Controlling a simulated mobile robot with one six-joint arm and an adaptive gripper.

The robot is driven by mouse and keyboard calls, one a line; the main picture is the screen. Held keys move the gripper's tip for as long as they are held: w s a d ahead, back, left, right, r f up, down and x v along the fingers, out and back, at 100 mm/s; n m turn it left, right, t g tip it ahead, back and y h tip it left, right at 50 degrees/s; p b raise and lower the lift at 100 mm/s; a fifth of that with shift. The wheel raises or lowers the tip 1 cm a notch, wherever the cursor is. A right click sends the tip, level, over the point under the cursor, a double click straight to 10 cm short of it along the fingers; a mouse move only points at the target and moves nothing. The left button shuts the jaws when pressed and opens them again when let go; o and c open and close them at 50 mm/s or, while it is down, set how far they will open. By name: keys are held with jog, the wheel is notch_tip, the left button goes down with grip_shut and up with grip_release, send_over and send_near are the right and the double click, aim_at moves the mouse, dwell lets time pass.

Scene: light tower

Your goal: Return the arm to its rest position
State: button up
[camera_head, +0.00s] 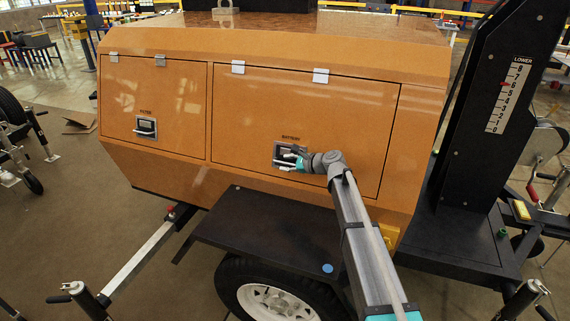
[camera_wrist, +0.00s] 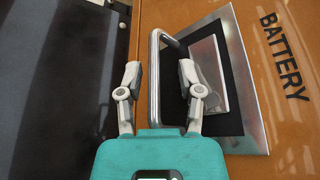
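My gripper (camera_head: 291,160) is at the latch of the door marked BATTERY (camera_head: 340,105) on the orange tower cabinet. In the wrist view its two fingers (camera_wrist: 160,78) are apart, one on each side of the metal handle bar (camera_wrist: 154,100). Gaps show between the bar and both fingers, so the gripper appears open and not clamped. The latch plate (camera_wrist: 256,125) and dark recess lie to the right in that view. The battery door looks closed. My arm reaches up to it from the lower right in the head view.
A second closed door (camera_head: 150,90) with its own latch is on the left. A black fender (camera_head: 265,235) and wheel (camera_head: 275,300) sit below my gripper. A black mast (camera_head: 490,130) with a number scale stands at right. Open floor (camera_head: 80,230) lies to the left.

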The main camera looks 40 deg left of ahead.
jog(key=shift+s+d, duration=0.1)
dwell(0.5)
jog(key=shift+s+d+r+p, duration=0.1)
jog(key=shift+d+r+p, duration=0.2)
jog(key=shift+d+p, duration=0.25)
jog(key=s+d+n+t+h+p, duration=0.2)
jog(key=d+n+h+p, duration=0.6)
jog(key=d, duration=2.9)
jog(key=s+d+r+n+g+h+p, duration=0.1)
jog(key=s+d+h+p, duration=0.2)
jog(key=d, duration=1.1)
jog(key=s+d+r+n+h+p, duration=0.1)
jog(key=s+d+r+h+p, duration=0.1)
jog(key=s+d, duration=0.8)
jog(key=d+h+p, duration=0.1)
jog(key=d, duration=0.3)
jog(key=shift+n+g+p, duration=0.3)
jog(key=shift+g+p, duration=0.1)
jog(key=shift+d, duration=0.15)
